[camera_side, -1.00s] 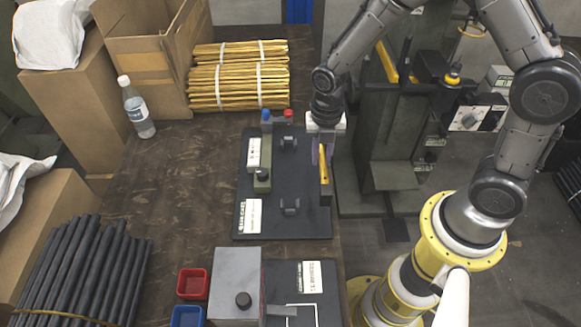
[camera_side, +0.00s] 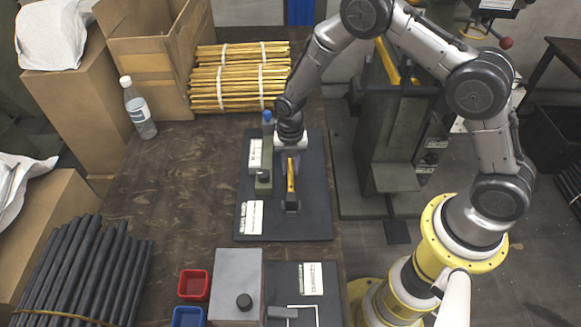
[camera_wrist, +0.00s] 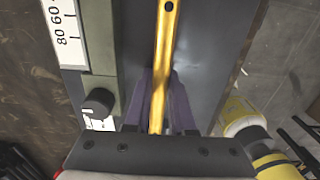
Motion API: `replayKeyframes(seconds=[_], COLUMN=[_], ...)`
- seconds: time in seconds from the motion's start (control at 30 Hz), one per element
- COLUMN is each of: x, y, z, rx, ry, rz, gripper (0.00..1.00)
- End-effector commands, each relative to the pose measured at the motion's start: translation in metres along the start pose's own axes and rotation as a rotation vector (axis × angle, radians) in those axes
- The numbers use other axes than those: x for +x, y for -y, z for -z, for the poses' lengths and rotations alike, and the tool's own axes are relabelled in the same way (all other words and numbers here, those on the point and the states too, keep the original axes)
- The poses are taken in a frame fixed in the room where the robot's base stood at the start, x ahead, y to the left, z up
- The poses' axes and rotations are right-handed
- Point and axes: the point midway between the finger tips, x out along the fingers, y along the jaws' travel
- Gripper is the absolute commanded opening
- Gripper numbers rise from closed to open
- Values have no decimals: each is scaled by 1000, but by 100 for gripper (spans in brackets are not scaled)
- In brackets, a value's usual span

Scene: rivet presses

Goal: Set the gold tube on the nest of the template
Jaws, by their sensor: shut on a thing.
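The gold tube (camera_side: 291,180) is held between the purple fingers of my gripper (camera_side: 290,162), which is shut on it. The tube lies lengthwise over the dark template (camera_side: 314,195). The nest's near dark support (camera_side: 292,207) shows at the tube's near end; the far support is hidden by my arm. I cannot tell whether the tube touches the nest or is just above it. In the wrist view the tube (camera_wrist: 166,55) runs up from between the fingers (camera_wrist: 160,115), with a dark hole near its far end.
A green block with a black knob (camera_side: 263,177) and a white scale stands on the template just left of the tube. A grey box (camera_side: 236,285) and a red bin (camera_side: 194,284) are nearer. Bundled gold tubes (camera_side: 238,87) lie at the back.

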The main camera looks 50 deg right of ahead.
Motion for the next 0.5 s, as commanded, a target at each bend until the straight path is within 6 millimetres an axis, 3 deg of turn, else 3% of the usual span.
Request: replayKeyframes(seconds=[0.4,0.43,0.5], x=[8,9,8], y=[-1,0,0], z=[0,0,0], rx=[0,0,0], ry=[2,1,2], rz=[-2,-2,-2], gripper=[0,25,37])
